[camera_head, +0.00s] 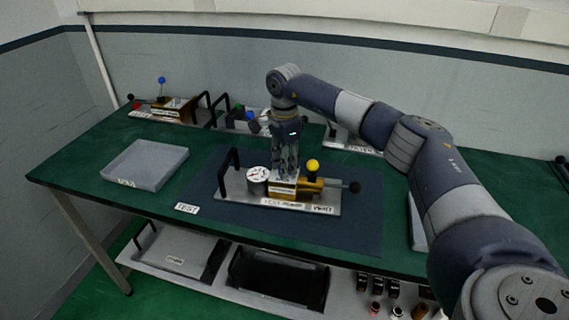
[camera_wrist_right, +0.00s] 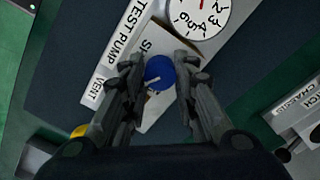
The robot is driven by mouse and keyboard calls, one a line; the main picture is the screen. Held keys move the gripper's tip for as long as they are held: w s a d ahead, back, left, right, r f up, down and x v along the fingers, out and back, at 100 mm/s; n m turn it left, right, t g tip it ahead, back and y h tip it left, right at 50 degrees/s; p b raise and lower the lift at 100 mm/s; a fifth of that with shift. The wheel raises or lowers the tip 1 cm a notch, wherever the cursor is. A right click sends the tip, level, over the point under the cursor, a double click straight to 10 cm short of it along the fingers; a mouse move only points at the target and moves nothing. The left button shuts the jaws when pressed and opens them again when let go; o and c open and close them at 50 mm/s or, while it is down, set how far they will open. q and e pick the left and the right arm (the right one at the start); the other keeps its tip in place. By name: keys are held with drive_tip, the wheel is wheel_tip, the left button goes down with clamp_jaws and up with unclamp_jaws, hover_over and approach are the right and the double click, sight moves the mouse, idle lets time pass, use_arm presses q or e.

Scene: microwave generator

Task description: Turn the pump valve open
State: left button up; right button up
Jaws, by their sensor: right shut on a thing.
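The test pump unit (camera_head: 235,193) stands on a dark mat on the green table. It has a round white dial gauge (camera_head: 258,174), a yellow knob (camera_head: 312,165) and a black-ended lever (camera_head: 352,187). My right gripper (camera_head: 285,174) points straight down onto the unit beside the gauge. In the right wrist view, a blue valve knob (camera_wrist_right: 159,73) with a white line lies between the fingers of the same gripper (camera_wrist_right: 157,66), which are shut on it. The knob is hidden by the gripper in the head view. The left gripper is not in view.
A grey tray (camera_head: 146,164) lies on the left of the table. Other units with levers (camera_head: 172,108) and black handles stand along the back edge. My right arm spans the table's right side. A shelf below holds trays (camera_head: 277,275) and small parts.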

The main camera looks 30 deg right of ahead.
drive_tip(key=n, duration=0.5)
drive_tip(key=shift+n, duration=0.4)
idle(0.4)
drive_tip(key=o, duration=1.1)
drive_tip(key=shift+r, duration=0.25)
wheel_tip(320, 180, up, 12)
drive_tip(key=shift+f, duration=0.2)
